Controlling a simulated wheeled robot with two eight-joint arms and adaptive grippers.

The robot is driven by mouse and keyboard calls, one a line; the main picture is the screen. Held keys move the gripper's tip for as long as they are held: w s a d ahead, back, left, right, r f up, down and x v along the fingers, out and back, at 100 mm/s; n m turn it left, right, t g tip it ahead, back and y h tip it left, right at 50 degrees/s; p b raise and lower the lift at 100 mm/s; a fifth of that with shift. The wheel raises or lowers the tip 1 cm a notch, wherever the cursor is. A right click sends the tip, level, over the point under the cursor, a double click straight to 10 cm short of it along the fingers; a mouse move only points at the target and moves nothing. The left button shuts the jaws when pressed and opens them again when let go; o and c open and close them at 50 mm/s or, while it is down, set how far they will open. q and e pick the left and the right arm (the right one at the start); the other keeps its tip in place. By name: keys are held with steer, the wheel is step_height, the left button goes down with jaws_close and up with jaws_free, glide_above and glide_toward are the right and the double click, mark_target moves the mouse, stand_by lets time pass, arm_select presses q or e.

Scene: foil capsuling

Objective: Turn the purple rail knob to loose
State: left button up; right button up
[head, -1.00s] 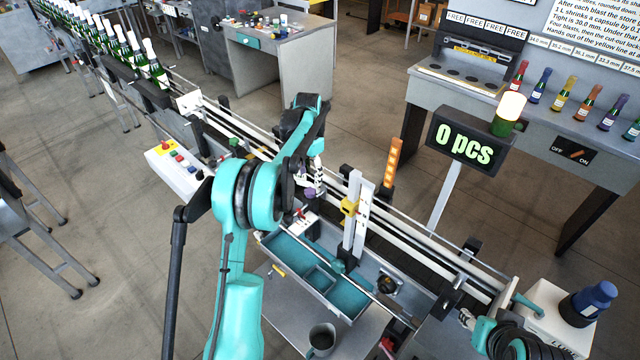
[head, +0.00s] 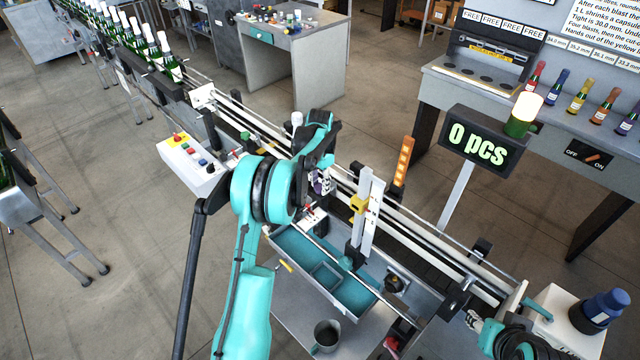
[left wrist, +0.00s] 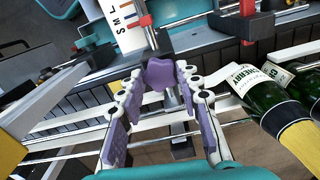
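The purple rail knob (left wrist: 160,75) is near the middle of the left wrist view, beside a white scale plate lettered S, M, L (left wrist: 124,30). My left gripper (left wrist: 161,84) has purple-padded fingers apart, with the tips on either side of the knob; whether they touch it I cannot tell. In the head view my left gripper (head: 321,181) is low over the conveyor rails, and its wrist hides most of the knob. My right arm's end (head: 480,324) shows at the lower right, but its fingers are too small to read.
White guide rails (head: 420,238) run along the conveyor. A yellow-clamped upright (head: 359,205), a teal tray (head: 352,296) and a control box (head: 190,165) are near the left arm. A counter display (head: 478,142) reads 0 pcs.

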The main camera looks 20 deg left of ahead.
arm_select(q)
steer(key=shift+n, duration=0.3)
steer(key=shift+n+b, duration=0.6)
steer(key=shift+n, duration=0.3)
steer(key=n+b, duration=0.1)
steer(key=n, duration=0.2)
steer(key=shift+n, duration=0.3)
steer(key=n+b, duration=0.1)
steer(key=n, duration=0.2)
steer(key=shift+n, duration=0.3)
steer(key=shift+n+b, duration=0.45)
steer(key=shift+n, duration=1.45)
steer(key=o, duration=1.2)
steer(key=shift+c, duration=0.2)
